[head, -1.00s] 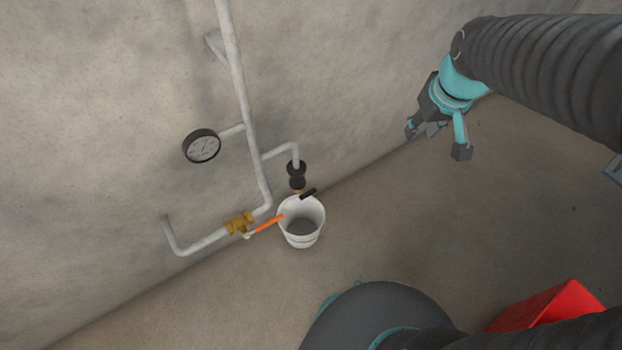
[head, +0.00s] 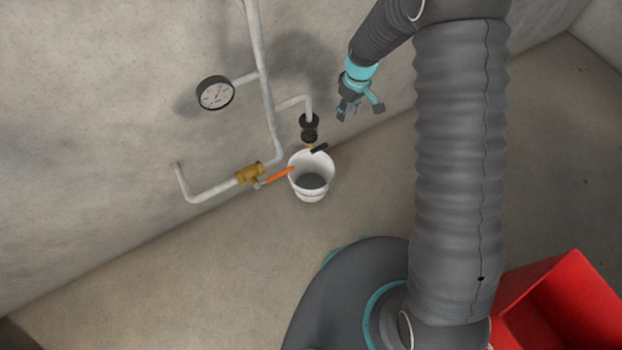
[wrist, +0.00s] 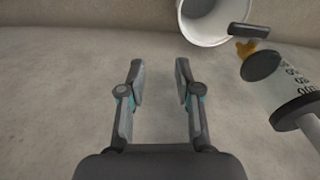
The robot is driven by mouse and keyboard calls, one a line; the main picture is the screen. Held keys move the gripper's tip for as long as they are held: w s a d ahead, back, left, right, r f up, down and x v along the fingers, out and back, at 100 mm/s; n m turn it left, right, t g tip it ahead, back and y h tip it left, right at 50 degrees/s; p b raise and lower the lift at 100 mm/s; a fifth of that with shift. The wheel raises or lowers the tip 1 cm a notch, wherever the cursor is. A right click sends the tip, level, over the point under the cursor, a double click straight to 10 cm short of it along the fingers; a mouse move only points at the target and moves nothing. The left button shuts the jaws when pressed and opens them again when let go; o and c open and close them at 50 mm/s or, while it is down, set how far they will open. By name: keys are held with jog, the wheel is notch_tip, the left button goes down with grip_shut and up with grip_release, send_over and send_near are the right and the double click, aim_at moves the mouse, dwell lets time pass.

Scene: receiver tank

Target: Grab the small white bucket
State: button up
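The small white bucket (head: 311,188) stands upright below the pipe outlet near the wall, and its dark inside shows in the head view. In the wrist view part of the bucket (wrist: 208,36) shows at the top, cut off by the picture edge. My gripper (head: 359,112) is above and to the right of the bucket in the head view. In the wrist view my gripper (wrist: 160,66) has its two fingers apart with nothing between them, and the bucket lies beyond them to the right.
A black fitting with a brass tip (head: 309,127) hangs over the bucket. An orange valve handle (head: 279,175) reaches to the bucket's left side. A pressure gauge (head: 215,93) and pipes (head: 262,75) run along the wall. A red box (head: 560,305) stands at lower right. The floor in front is clear.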

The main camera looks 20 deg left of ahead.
jog(key=n+g, duration=0.1)
jog(key=n, duration=0.1)
send_near(322, 165)
jog(key=shift+h, duration=0.3)
jog(key=shift+s+a+f, duration=0.1)
jog(key=shift+a+f, duration=0.1)
jog(key=shift+f, duration=1.35)
jog(key=shift+s+a+f, duration=0.1)
jog(key=shift+a+f, duration=0.05)
jog(key=shift+f, duration=1.35)
jog(key=shift+s+a+f, duration=0.1)
jog(key=shift+a+f, duration=0.1)
jog(key=shift+f, duration=1.35)
jog(key=shift+c, duration=0.2)
grip_shut()
